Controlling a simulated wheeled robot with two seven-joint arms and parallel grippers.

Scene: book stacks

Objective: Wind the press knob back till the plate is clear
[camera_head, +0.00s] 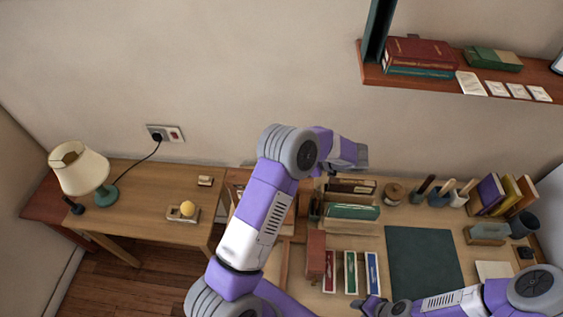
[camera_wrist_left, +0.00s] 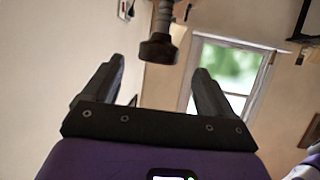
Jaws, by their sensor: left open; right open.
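In the left wrist view a dark knob (camera_wrist_left: 158,50) on a grey shaft lies ahead of my left gripper (camera_wrist_left: 160,70). The gripper's fingers are spread apart. The knob appears between and beyond their tips, and I see no contact. In the head view my left gripper (camera_head: 357,156) is raised at the back of the desk, its fingers hardly distinguishable. My right gripper (camera_head: 378,305) is open and low at the front, near the upright books. I cannot make out the press or its plate in the head view; my left arm covers part of the desk.
A dark green mat (camera_head: 424,262) lies on the right desk, with books (camera_head: 350,272), tool pots (camera_head: 438,196) and a book rack (camera_head: 502,193) around it. A shelf (camera_head: 445,84) juts out above. A lamp (camera_head: 80,168) stands on the left table (camera_head: 155,220).

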